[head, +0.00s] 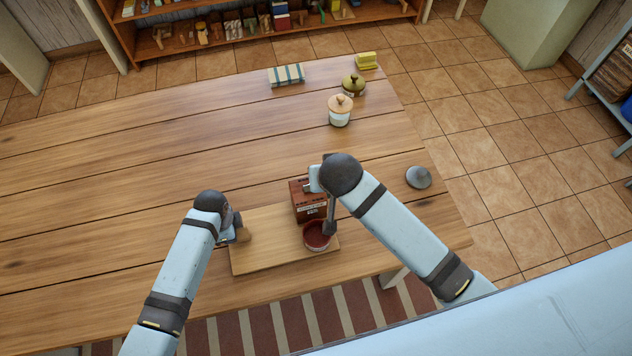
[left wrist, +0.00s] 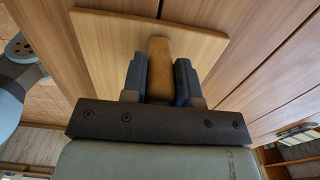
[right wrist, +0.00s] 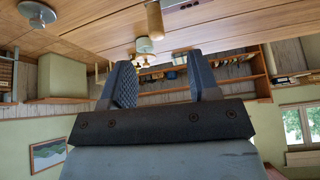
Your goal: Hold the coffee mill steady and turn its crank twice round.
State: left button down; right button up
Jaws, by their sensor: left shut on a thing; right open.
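The coffee mill appears to be the dark red-brown box (head: 310,208) with a pale label, at the back right of a light wooden board (head: 268,262). A round dark red bowl (head: 316,238) sits in front of it. My left gripper (head: 239,236) is shut on an upright brown wooden piece (left wrist: 160,52) near the board's left end. My right gripper (head: 308,186) is at the mill's top, open and empty in the right wrist view. There a wooden knob (right wrist: 154,20), possibly the crank's, stands beyond the open fingers. My right arm partly covers the mill; the crank is unclear in the head view.
A grey round lid-like thing (head: 418,177) lies to the right. The table's left side is clear.

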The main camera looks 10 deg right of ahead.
jog(key=shift+h, duration=0.3)
jog(key=x, duration=0.9)
jog(key=shift+w+d, duration=0.15)
jog(key=shift+w, duration=0.2)
jog(key=c, duration=0.7)
jog(key=shift+c, duration=0.6)
